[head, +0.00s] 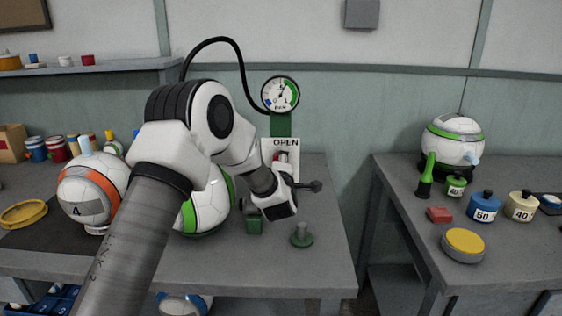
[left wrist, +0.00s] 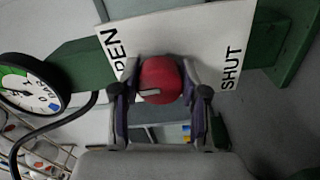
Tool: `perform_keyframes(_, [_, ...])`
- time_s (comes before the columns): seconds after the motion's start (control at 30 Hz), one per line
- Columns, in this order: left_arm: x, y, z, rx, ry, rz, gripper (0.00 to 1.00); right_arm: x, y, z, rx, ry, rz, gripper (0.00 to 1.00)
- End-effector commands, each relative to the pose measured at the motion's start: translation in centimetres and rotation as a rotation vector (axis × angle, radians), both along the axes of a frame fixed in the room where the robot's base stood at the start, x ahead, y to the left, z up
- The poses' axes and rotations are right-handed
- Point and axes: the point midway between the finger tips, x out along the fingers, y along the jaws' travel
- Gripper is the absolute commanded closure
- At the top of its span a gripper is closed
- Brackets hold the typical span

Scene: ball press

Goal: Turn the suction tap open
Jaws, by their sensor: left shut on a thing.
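The suction tap has a red knob (left wrist: 160,80) with a pale mark on it. It sits in front of a white plate (left wrist: 205,30) lettered OPEN and SHUT. In the left wrist view the knob lies between the two words. My left gripper (left wrist: 160,92) is shut on the knob, one finger on each side. In the head view the plate (head: 268,148) shows OPEN, and my wrist hides its lower part and most of the knob. A round pressure gauge (head: 280,93) stands above the plate on a green post. My right gripper is not in view.
A black hose (head: 212,41) arches from the gauge to the left. A white-and-green ball (head: 208,203) stands behind my left arm, beside an orange-banded ball (head: 76,192). A small green stand (head: 302,237) is at the front. The right table (head: 403,222) holds weights and another ball.

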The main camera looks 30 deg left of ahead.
Motion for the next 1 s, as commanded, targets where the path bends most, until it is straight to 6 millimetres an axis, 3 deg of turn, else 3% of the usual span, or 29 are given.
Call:
perform_keyframes(0.63, [-0.02,-0.03,-0.15,0.053,0.035,-0.002,0.91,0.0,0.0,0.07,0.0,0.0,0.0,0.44])
perform_keyframes(0.67, [-0.02,-0.03,-0.16,0.053,0.035,-0.002,0.53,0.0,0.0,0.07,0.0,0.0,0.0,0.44])
perform_keyframes(0.7, [-0.02,-0.03,-0.16,0.053,0.035,-0.002,0.39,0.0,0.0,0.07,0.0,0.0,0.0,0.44])
perform_keyframes(0.73, [-0.01,-0.03,-0.15,0.053,0.035,-0.002,0.31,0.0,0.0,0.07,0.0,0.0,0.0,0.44])
perform_keyframes(1.0, [-0.01,-0.02,-0.08,0.053,0.034,-0.001,0.31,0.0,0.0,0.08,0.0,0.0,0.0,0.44])
